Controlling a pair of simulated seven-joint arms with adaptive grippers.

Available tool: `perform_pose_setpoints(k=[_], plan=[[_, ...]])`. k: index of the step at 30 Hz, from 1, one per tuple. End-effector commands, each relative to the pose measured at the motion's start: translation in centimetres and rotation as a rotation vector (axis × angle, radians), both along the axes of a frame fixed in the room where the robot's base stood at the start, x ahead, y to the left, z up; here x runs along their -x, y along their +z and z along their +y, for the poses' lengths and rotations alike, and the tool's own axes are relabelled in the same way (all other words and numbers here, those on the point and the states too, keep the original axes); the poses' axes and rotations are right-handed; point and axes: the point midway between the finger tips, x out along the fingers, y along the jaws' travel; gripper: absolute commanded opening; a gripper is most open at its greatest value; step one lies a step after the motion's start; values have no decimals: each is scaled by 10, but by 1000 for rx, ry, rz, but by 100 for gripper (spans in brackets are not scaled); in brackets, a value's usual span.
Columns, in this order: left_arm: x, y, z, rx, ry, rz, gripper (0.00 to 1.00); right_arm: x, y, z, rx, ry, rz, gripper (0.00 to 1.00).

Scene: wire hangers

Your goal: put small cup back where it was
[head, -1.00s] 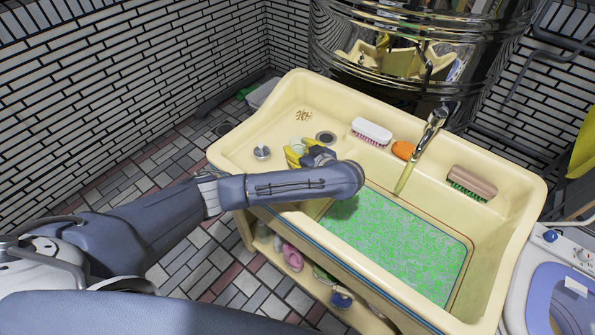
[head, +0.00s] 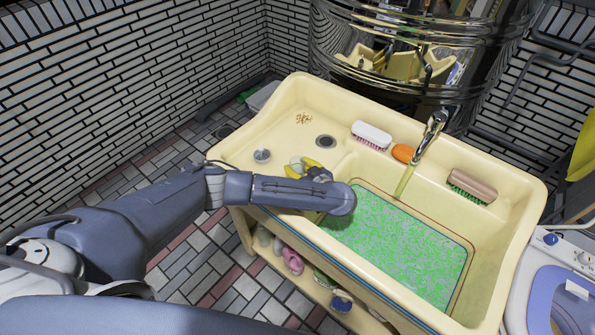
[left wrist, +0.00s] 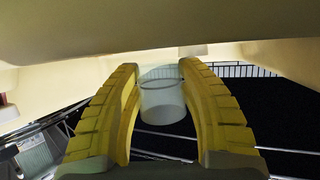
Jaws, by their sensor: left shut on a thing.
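The small cup (left wrist: 162,100) is a pale, translucent cup. In the left wrist view it sits between the two yellow fingers of my left gripper (head: 303,165), which are shut on it. In the head view the gripper is over the left part of the cream sink (head: 230,146), near the front edge. There the cup is mostly covered by the fingers, and I cannot tell whether it touches the sink. My right gripper is not in view.
A small metal cup-like piece (head: 262,156) stands left of my gripper, and a drain (head: 326,141) lies behind it. A white brush (head: 371,135), an orange soap (head: 403,153) and a brown brush (head: 472,185) line the back ledge. The faucet (head: 432,130) overhangs the green-patterned basin.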

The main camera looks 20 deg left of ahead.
Motion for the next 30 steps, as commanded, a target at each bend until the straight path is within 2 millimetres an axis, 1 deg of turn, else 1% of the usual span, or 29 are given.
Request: perform_pose_setpoints(k=[1,5,15,23,24,28,29,30], plan=[[1,-6,0,-1,1,3,10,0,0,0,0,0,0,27],[0,-13,0,1,0,1,10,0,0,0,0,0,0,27],[0,-15,0,0,-1,0,10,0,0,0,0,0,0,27],[0,-21,0,1,0,1,10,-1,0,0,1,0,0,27],[0,-20,0,0,-1,0,45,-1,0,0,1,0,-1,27],[0,-20,0,0,-1,0,60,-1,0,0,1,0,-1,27],[0,-20,0,0,0,0,63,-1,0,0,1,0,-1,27],[0,-20,0,0,0,0,63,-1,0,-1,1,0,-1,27]])
